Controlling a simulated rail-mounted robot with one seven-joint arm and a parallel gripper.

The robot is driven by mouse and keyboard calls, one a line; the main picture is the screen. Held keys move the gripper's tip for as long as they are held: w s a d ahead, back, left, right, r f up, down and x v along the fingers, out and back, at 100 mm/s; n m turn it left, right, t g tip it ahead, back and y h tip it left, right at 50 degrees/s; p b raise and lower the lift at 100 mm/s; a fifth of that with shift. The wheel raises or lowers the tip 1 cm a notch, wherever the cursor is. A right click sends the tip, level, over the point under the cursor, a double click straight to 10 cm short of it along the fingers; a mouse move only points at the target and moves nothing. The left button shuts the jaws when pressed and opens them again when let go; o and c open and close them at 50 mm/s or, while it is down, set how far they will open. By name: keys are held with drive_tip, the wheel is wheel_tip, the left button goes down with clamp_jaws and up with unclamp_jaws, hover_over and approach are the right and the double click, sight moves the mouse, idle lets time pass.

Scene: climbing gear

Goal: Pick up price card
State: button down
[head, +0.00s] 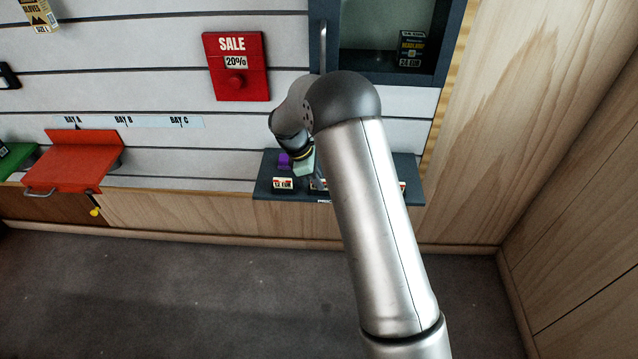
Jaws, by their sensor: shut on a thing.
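My gripper (312,178) is low over the dark shelf (262,192), largely hidden behind my own wrist and forearm. It is shut on what looks like a price card (318,185), of which only a small pale part shows beside my arm. Whether that card touches the shelf cannot be told. Another small white price card (282,184) with dark print stands at the shelf's left front, left of my gripper. A purple block (285,160) and a pale green block (304,168) are behind it, close to my wrist.
A red SALE box (237,90) hangs on the slatted wall. A dark-framed niche (388,65) holds a dark headlamp box (411,48) at upper right. A red tray (75,160) sticks out at left, beneath the BAY labels (125,121). The floor in front is clear.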

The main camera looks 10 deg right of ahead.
drive_tip(key=shift+r, duration=0.45)
wheel_tip(320, 180, up, 2)
drive_tip(key=shift+r, duration=0.15)
drive_tip(key=s+a+r+p, duration=0.1)
drive_tip(key=s+a+r, duration=0.1)
drive_tip(key=s+r, duration=0.7)
drive_tip(key=s, duration=0.4)
drive_tip(key=shift+s+a+r, duration=0.35)
drive_tip(key=shift+a+r, duration=0.05)
